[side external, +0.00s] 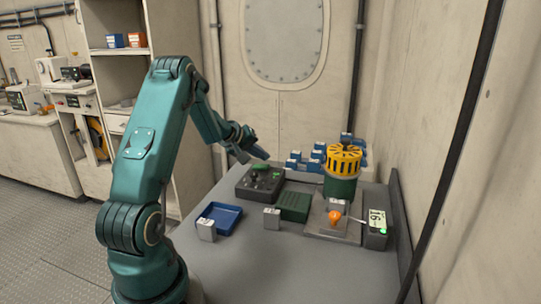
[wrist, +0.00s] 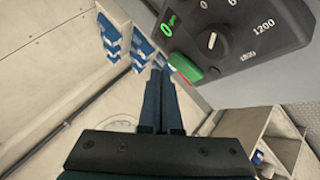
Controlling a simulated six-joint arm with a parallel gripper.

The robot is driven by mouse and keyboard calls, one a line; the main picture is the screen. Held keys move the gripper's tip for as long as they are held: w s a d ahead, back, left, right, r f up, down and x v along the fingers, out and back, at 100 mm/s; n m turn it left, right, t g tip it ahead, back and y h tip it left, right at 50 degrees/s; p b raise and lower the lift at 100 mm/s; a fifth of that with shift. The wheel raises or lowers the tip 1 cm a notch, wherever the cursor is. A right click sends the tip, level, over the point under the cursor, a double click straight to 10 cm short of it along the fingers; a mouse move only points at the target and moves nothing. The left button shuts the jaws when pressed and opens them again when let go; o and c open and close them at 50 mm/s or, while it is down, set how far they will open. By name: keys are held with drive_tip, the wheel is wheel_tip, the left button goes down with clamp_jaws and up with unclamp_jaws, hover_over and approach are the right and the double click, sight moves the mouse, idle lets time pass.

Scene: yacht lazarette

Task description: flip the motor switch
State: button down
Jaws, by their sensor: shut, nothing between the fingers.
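A dark grey control box (side external: 260,184) stands at the back left of the bench, with a green switch (side external: 261,167) on its top. In the wrist view, the box (wrist: 240,35) shows a dial with numbers such as 1200, a green "0" mark, and the green switch (wrist: 184,67) at its edge, with a little red beside it. My gripper (side external: 262,156) is shut and empty, just above the box on its far side. In the wrist view, the closed fingertips (wrist: 160,72) are close beside the green switch. I cannot tell whether they touch it.
A yellow-caged green machine (side external: 343,170) stands at the right, with an orange knob (side external: 335,217) in front and a display unit (side external: 376,228) beside it.

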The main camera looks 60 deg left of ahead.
sight(259, 167)
drive_tip(key=shift+f, duration=0.15)
drive_tip(key=shift+f, duration=0.3)
drive_tip(key=shift+w+f, duration=0.1)
drive_tip(key=shift+f, duration=0.2)
idle(0.8)
drive_tip(key=shift+r, duration=0.75)
drive_tip(key=shift+s+a+r, duration=0.15)
drive_tip(key=shift+s+r, duration=0.05)
drive_tip(key=shift+r, duration=1.05)
drive_tip(key=shift+s+a+r, duration=0.15)
drive_tip(key=shift+r, duration=1.1)
